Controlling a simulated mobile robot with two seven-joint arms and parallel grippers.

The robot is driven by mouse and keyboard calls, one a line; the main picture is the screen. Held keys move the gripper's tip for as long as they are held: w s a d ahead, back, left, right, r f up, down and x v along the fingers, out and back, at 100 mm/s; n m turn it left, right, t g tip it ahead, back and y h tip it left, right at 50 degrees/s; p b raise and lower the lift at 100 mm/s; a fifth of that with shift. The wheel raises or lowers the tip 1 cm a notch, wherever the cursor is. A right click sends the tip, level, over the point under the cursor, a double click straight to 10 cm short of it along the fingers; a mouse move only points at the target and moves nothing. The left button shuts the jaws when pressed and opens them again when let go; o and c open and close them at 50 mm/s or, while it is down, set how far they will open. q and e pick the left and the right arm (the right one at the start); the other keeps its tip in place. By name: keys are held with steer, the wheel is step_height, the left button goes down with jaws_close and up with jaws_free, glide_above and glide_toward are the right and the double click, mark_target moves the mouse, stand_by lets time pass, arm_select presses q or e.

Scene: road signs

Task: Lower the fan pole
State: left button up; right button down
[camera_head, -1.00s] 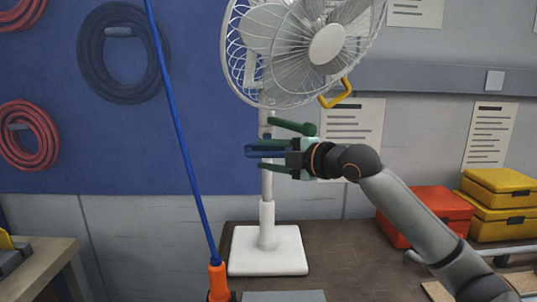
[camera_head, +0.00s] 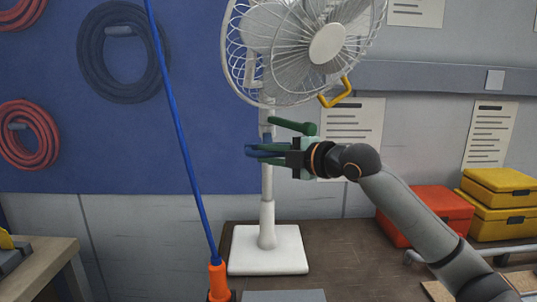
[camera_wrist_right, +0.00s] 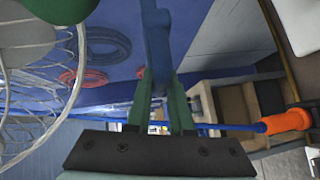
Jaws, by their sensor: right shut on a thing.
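The white fan (camera_head: 327,45) stands on a bench on its white pole (camera_head: 267,186), with a square white base (camera_head: 268,250). A green handle (camera_head: 293,126) sticks out to the right from the pole below the fan head; its green end shows in the wrist view (camera_wrist_right: 60,8). Just below it is a blue handle (camera_head: 262,150) at the pole. My right gripper (camera_head: 270,154) reaches in from the right, its green fingers shut on the blue handle, which shows between them in the wrist view (camera_wrist_right: 157,45). My left gripper is not in view.
A blue cable (camera_head: 182,140) runs down to an orange plug (camera_head: 217,280) left of the base. A yellow hook-like handle (camera_head: 340,95) hangs under the fan head. Red (camera_head: 435,210) and yellow cases (camera_head: 500,185) stand at the right of the bench.

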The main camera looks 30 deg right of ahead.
stand_by(0.7)
step_height(320, 180, down, 18)
steer(key=b, duration=0.6)
